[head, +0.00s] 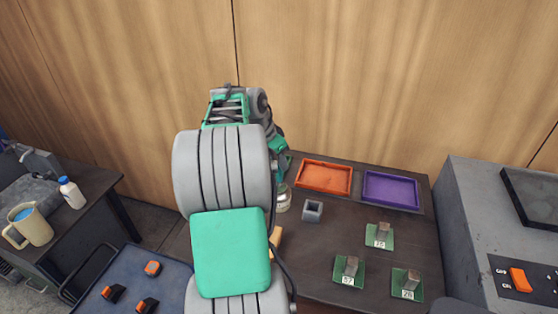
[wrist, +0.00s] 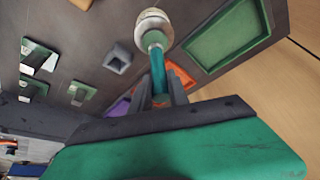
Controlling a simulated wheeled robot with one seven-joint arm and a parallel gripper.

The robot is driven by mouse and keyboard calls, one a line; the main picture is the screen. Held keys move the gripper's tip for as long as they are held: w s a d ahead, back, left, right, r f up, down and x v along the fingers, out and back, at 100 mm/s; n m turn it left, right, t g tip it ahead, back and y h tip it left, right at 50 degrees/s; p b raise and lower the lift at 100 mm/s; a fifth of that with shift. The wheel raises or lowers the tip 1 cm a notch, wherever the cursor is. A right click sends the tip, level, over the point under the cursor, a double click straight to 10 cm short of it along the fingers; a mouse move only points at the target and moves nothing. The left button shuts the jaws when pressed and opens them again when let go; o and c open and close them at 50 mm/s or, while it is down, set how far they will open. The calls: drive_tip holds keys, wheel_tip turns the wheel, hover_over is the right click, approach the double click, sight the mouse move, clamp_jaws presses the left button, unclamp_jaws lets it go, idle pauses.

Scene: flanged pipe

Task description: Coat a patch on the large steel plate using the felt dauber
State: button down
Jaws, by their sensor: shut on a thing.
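My gripper (wrist: 160,92) is shut on the teal handle of the felt dauber (wrist: 157,70) in the wrist view. The dauber's far end points to a round glass jar (wrist: 141,40). I cannot tell whether its tip is inside the jar or only in front of it. The jar also shows in the head view (head: 283,203), beside my arm, which hides the dauber there. Small steel pieces stand on green numbered squares (head: 379,243) (head: 347,279) (head: 406,292) at the right of the table. I cannot tell which one is the large steel plate.
An orange tray (head: 324,177) and a purple tray (head: 390,190) lie along the back of the table. A green tray (wrist: 228,45) lies near the jar. A grey hollow block (head: 312,211) stands beside the jar. A grey cabinet (head: 470,225) bounds the right.

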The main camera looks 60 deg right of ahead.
drive_tip(key=shift+f+b, duration=0.55)
drive_tip(key=shift+f, duration=0.05)
idle(1.8)
drive_tip(key=shift+r, duration=0.1)
wheel_tip(320, 180, up, 7)
drive_tip(key=p, duration=0.5)
drive_tip(key=shift+w, duration=0.15)
